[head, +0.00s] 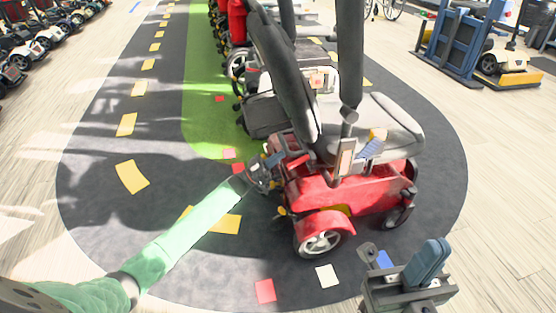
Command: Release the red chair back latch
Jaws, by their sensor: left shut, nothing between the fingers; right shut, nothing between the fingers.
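The red chair (345,195) is a scooter-like seat on wheels, standing on the dark floor lane. Its grey seat (395,120) and tall dark back (283,75) rise above the red base. I cannot make out the back latch; the area low behind the seat is partly covered by my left gripper. My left gripper (272,172) is shut, with its tip at the left side of the red base, close to or touching it; I cannot tell which. My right gripper (428,260) is shut and empty at the bottom right, in front of the chair and apart from it.
More red scooters (235,25) stand in a row behind on a green strip (205,90). Another row of scooters (30,45) is at the far left. A blue folded frame (460,40) and a yellow-based machine (508,75) stand at the top right. The floor at left is clear.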

